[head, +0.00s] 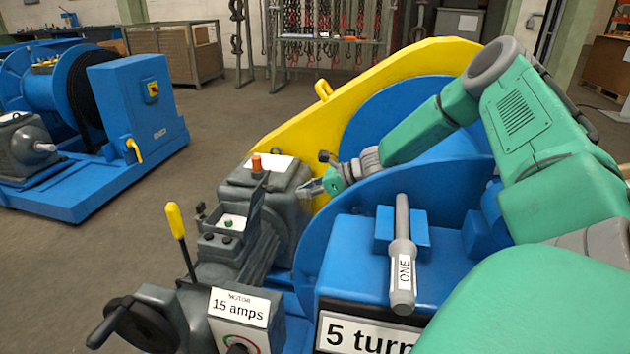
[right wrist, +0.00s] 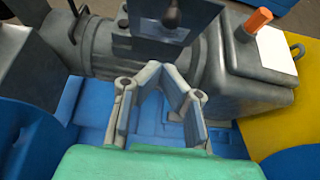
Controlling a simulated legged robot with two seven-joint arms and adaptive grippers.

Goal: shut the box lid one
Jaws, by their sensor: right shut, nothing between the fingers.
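A small dark grey control box (head: 229,222) with a green button sits on the motor unit in the head view. Its lid (head: 256,194) stands raised at the box's right side. In the right wrist view a dark flat panel with a round knob, which looks like this lid (right wrist: 150,24), is at the top, beyond the fingertips. My right gripper (head: 308,188) is to the right of the lid and apart from it. It is shut and empty, and its fingertips meet in the right wrist view (right wrist: 160,72). My left gripper is out of view.
A grey gearbox (head: 262,180) with an orange cap is behind the lid. A yellow-handled lever (head: 177,225) stands at the left. A grey bar labelled ONE (head: 402,265) lies on the blue housing. A blue drum (head: 420,125) and yellow guard (head: 290,135) stand behind my right arm.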

